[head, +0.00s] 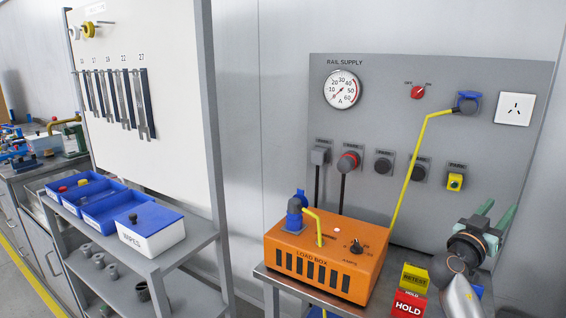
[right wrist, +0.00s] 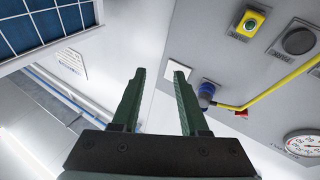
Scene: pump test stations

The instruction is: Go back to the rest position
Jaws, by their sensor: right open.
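My right gripper (head: 495,215) is at the right of the head view, in front of the lower right part of the grey rail supply panel (head: 360,85). Its two green fingers point up, stand apart and hold nothing. The right wrist view also shows the open, empty fingers of the right gripper (right wrist: 160,100), with the panel upside down behind them. My left gripper is in neither view.
An orange load box (head: 318,268) stands on the bench left of my right arm. A yellow cable (head: 409,170) runs down from the blue plug (head: 467,103). A shelf (head: 190,245) holds blue bins.

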